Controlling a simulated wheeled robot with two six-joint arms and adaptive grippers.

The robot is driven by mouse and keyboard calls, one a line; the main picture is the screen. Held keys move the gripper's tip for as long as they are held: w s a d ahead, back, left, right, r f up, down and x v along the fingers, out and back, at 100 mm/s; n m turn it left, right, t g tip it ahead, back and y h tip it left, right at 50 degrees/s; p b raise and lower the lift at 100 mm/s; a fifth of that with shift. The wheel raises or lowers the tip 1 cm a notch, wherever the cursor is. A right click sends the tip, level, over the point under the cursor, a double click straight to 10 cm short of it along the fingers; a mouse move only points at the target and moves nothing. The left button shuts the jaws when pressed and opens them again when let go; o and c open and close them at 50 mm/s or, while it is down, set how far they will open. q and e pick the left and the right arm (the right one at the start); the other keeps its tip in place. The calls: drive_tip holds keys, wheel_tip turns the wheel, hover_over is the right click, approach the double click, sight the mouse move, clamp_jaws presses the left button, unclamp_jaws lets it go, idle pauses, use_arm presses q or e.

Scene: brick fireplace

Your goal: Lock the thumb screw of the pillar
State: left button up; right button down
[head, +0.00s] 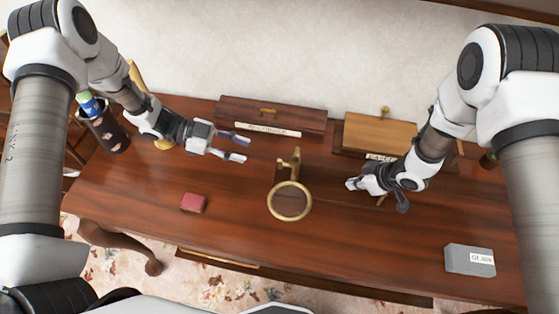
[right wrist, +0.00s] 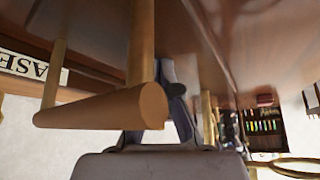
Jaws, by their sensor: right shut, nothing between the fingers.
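The brass pillar (head: 294,160) stands on the desk behind a round brass ring (head: 272,203), near the middle of the head view. A small side piece shows on the pillar, but I cannot tell whether it is the thumb screw. My left gripper (head: 236,148) is open and empty, to the left of the pillar. My right gripper (head: 352,184) is shut and empty, to the right of the pillar and apart from it. In the right wrist view its dark fingers (right wrist: 178,90) show behind a tan round bar (right wrist: 100,107). The ring (right wrist: 296,167) shows at the lower right there.
A dark box (head: 270,113) and a lighter wooden box (head: 378,133) stand at the back. A small red box (head: 193,203) lies at the front left, and a grey labelled box (head: 470,260) at the front right. A dark holder (head: 107,132) stands at the left. The front middle is clear.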

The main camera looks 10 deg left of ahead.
sight(280, 169)
use_arm(q)
drive_tip(key=x, duration=1.1)
drive_tip(key=shift+d+f, duration=0.2)
clamp_jaws()
